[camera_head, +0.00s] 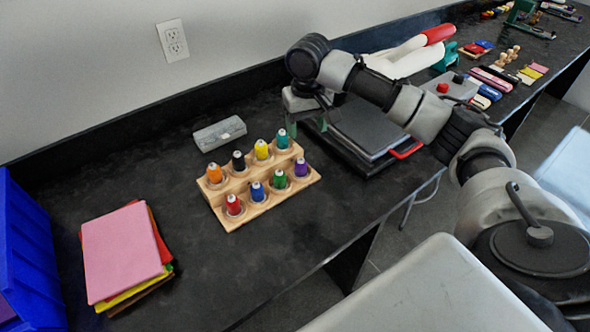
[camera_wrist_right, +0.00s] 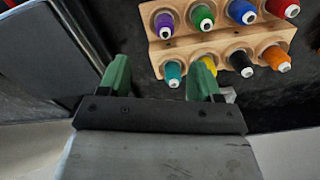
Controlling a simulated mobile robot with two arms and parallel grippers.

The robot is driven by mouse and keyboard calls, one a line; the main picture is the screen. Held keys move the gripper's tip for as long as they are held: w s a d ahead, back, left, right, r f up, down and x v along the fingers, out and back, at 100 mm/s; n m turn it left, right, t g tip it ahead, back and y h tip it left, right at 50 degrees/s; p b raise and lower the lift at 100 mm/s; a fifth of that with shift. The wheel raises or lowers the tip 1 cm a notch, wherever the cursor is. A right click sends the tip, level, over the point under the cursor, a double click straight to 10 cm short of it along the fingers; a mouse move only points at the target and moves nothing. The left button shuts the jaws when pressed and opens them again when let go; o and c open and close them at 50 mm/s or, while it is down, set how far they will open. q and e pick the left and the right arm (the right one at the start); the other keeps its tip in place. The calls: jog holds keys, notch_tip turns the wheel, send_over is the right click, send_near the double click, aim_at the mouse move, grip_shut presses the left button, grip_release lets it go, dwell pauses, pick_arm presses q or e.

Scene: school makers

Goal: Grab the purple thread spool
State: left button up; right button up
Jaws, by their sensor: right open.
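The purple thread spool (camera_head: 301,168) stands upright at the right end of the front row of a wooden rack (camera_head: 262,208). In the right wrist view, the purple spool (camera_wrist_right: 164,25) is at the top, beyond the fingertips. My right gripper (camera_head: 305,125) is open and empty, at the back right of the rack near the teal spool (camera_head: 282,138). In the wrist view, my right gripper's green fingers (camera_wrist_right: 162,66) are spread, and the teal spool (camera_wrist_right: 173,72) shows between them, beside the right finger. I cannot tell the exact height of the fingers. My left gripper is out of view.
The rack holds several other spools; the green spool (camera_head: 279,179) is beside the purple one. A grey box (camera_head: 219,133) lies behind the rack. A flat dark machine (camera_head: 370,130) stands to the right. Coloured sheets (camera_head: 122,252) and a blue bin (camera_head: 30,250) are left.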

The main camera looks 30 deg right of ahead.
aim_at(301, 159)
jog(key=shift+w+f+b, duration=0.2)
jog(key=shift+w+f, duration=0.1)
jog(key=shift+f, duration=0.3)
jog(key=shift+w+f+b, duration=0.2)
jog(key=shift+w+f, duration=0.1)
jog(key=shift+f, duration=0.25)
notch_tip(301, 159, down, 5)
jog(key=shift+s+r, duration=0.1)
jog(key=shift+a+f, duration=0.2)
jog(key=shift+f, duration=1.15)
jog(key=shift+a+f, duration=0.15)
jog(key=shift+f, duration=1.15)
jog(key=c, duration=1)
